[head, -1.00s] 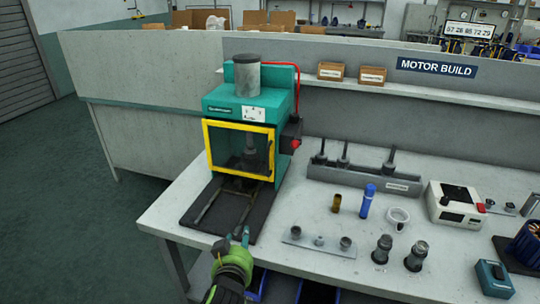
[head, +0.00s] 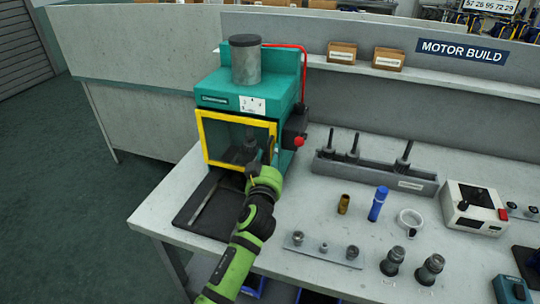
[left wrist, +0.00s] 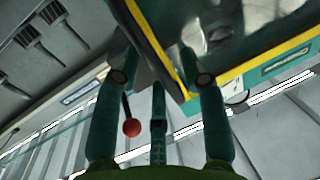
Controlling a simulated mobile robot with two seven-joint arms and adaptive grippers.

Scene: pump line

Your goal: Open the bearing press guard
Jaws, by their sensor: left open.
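The bearing press (head: 245,95) is a teal machine on the bench at the left. Its guard (head: 222,137) is a yellow-framed clear panel that covers the front opening and looks shut. My left gripper (head: 262,156) is at the guard's lower right side, open and empty. My right gripper is not in view.
A red knob (head: 299,142) sticks out at the press's right side, close to my gripper. A grey rack (head: 375,176) with upright tools, a blue cylinder (head: 377,204) and a plate with small parts (head: 323,249) stand to the right. A dark base plate (head: 205,210) lies before the press.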

